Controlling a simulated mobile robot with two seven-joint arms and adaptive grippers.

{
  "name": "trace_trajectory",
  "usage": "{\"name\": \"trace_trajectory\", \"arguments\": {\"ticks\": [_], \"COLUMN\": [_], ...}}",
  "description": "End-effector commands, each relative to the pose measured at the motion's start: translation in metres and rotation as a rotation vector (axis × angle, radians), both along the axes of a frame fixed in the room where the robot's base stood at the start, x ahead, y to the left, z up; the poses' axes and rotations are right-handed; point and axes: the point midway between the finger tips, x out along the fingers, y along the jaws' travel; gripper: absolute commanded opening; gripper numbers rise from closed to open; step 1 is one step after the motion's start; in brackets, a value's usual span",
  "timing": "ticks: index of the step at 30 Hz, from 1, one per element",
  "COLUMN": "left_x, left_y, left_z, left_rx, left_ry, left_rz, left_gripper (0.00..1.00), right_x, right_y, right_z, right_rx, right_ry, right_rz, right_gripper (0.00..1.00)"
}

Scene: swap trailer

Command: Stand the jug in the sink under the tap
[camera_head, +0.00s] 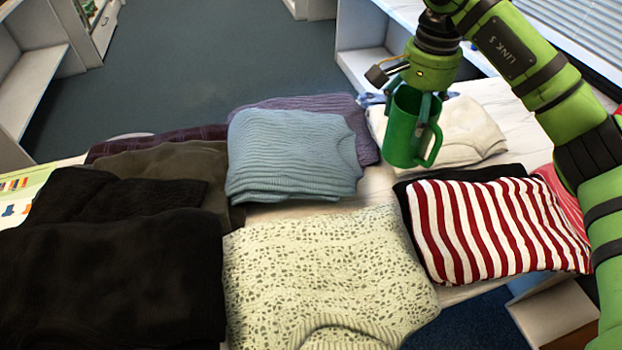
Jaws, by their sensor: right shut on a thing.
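The green jug (402,128) hangs upright in the head view, right of centre, with its handle on the right. My right gripper (415,90) is shut on the jug near its rim and holds it above the table with folded clothes. The fingers partly cover the jug's upper edge. My right arm comes in from the right edge. No sink and no tap show in this view. My left gripper is not in view.
The table (290,211) is mostly covered with folded clothes: a blue sweater (290,155), a cream knit (320,265), a red-striped shirt (490,228) and a black garment (110,280). White shelves (365,75) stand behind. Open floor (220,60) lies at the upper left.

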Motion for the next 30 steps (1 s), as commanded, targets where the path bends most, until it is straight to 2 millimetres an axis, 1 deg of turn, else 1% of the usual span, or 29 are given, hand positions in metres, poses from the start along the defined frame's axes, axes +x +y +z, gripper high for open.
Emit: {"name": "trace_trajectory", "arguments": {"ticks": [4, 6, 8, 15, 21, 24, 30], "left_x": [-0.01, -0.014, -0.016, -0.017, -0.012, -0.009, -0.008], "left_y": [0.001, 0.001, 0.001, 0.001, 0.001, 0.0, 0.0], "left_z": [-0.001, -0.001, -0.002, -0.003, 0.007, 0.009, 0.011], "left_rx": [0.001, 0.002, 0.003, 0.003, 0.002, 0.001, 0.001], "left_ry": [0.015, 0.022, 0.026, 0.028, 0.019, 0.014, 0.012], "left_rz": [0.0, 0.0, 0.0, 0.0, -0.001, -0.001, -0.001], "left_gripper": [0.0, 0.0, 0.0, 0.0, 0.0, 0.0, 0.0], "right_x": [0.0, 0.0, -0.001, -0.002, -0.001, -0.001, -0.001], "right_y": [0.0, 0.0, 0.001, 0.001, 0.0, 0.0, 0.0], "right_z": [-0.002, -0.009, -0.019, -0.08, -0.121, -0.134, -0.147], "right_rx": [0.001, 0.001, 0.001, 0.004, 0.001, 0.0, 0.001], "right_ry": [0.001, 0.003, 0.005, 0.007, 0.004, 0.002, 0.001], "right_rz": [0.0, 0.002, 0.002, 0.001, -0.001, -0.001, -0.001], "right_gripper": [0.44, 0.44, 0.44, 0.44, 0.44, 0.44, 0.44]}}
